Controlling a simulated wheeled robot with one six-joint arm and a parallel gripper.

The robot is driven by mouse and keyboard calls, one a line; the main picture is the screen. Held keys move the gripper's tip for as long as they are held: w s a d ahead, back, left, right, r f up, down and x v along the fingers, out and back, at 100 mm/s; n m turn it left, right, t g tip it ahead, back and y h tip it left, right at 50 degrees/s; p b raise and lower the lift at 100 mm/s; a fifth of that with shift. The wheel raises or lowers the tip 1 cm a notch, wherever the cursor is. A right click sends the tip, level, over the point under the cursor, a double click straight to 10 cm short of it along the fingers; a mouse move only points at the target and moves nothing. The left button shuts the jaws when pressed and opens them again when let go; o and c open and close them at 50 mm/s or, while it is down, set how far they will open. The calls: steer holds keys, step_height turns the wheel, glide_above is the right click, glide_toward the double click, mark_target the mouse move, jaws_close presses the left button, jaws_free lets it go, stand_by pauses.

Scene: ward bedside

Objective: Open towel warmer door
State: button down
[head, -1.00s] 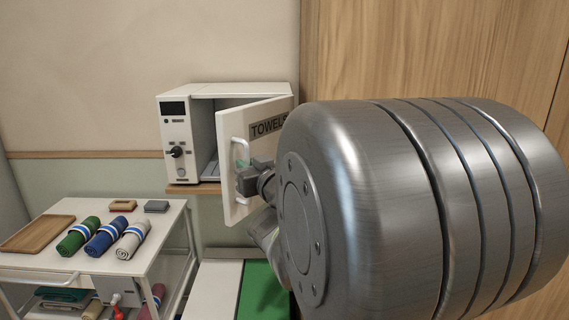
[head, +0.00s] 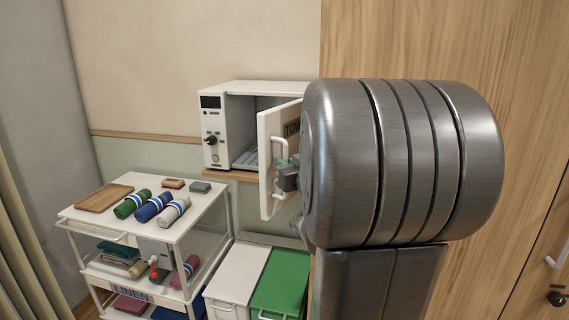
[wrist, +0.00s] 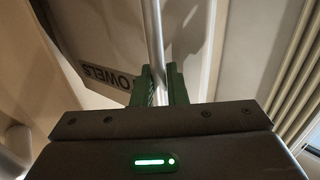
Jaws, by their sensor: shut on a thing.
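The white towel warmer (head: 225,130) sits on a wooden wall shelf, its control panel on the left. Its door (head: 268,150) stands open, swung out to the right, and the interior with a rack shows. My gripper (head: 288,172) is at the handle, partly hidden behind my large arm link. In the wrist view my gripper (wrist: 159,88) has its green fingers closed around the handle bar (wrist: 157,45). The door's lettering (wrist: 108,78) shows beside it.
A white cart (head: 120,222) with rolled towels (head: 154,206) and a wooden tray (head: 104,197) stands at the left. White and green lidded bins (head: 280,280) stand below the warmer. A wooden wardrobe (head: 510,120) is at the right.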

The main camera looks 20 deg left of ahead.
steer(key=shift+w+r, duration=0.1)
steer(key=shift+r, duration=0.15)
steer(key=c, duration=1.8)
jaws_free()
steer(key=shift+o, duration=1.3)
steer(key=shift+w+f, duration=0.15)
steer(key=v, duration=1.4)
steer(key=shift+b, duration=0.4)
steer(key=x, duration=1.4)
steer(key=shift+f+p, duration=0.1)
steer(key=shift+p, duration=0.3)
